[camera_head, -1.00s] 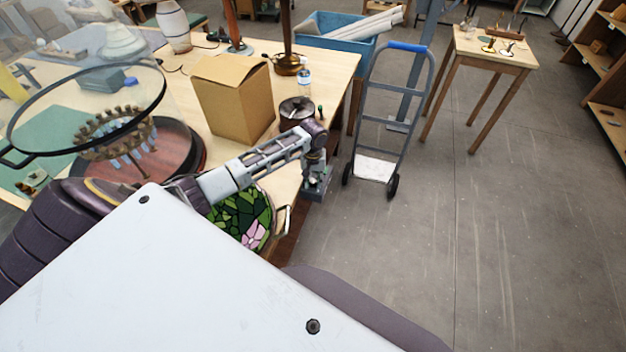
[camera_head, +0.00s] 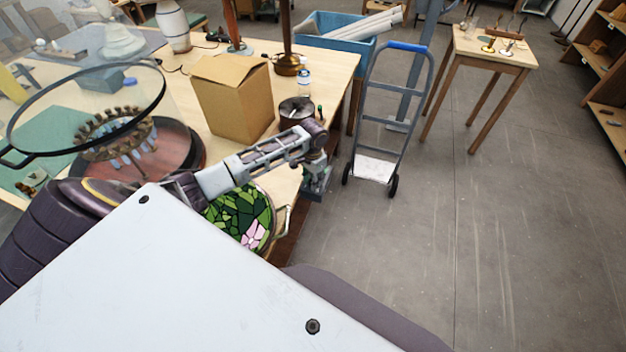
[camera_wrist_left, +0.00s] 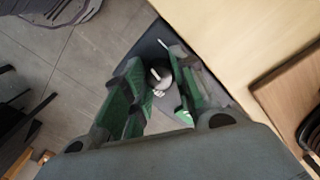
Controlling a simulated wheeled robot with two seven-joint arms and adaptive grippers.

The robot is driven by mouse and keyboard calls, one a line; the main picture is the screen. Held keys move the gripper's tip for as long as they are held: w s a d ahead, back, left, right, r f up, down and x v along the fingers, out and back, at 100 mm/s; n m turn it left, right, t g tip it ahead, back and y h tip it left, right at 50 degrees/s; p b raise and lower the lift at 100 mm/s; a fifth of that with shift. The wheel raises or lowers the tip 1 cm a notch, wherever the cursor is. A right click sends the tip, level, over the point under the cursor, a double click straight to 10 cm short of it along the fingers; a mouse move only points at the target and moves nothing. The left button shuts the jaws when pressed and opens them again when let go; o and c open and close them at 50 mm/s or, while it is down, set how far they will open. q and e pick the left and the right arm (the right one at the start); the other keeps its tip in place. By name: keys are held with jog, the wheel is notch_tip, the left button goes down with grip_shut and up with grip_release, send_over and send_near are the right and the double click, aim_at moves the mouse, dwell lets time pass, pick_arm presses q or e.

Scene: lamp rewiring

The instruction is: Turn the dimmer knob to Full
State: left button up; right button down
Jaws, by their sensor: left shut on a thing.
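My left gripper (camera_head: 318,178) reaches down past the workbench's right edge, at the grey dimmer box (camera_head: 316,193). In the left wrist view its two green-padded fingers (camera_wrist_left: 160,98) stand on either side of the small dimmer knob (camera_wrist_left: 160,76), which has a dark and silver top. The gripper is shut on the knob. The dark dimmer plate (camera_wrist_left: 148,48) shows behind it, beside the pale bench edge, with white marks near the fingers. The knob's setting and any label cannot be read. My right gripper is not in view.
The workbench (camera_head: 335,62) carries a cardboard box (camera_head: 235,100), a stained-glass shade (camera_head: 240,218) under my arm and a magnifier ring (camera_head: 160,90). A hand truck (camera_head: 392,115) stands just right of the bench. The floor (camera_head: 510,230) further right is clear.

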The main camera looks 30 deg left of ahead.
pick_arm(q)
jog(key=m, duration=0.6)
jog(key=shift+m, duration=0.3)
jog(key=m, duration=1.2)
jog(key=shift+r+m, duration=0.1)
jog(key=shift+m, duration=0.3)
jog(key=m, duration=0.5)
jog(key=shift+m, duration=0.3)
jog(key=o, duration=1)
jog(key=shift+s, duration=0.1)
jog(key=shift+o, duration=0.2)
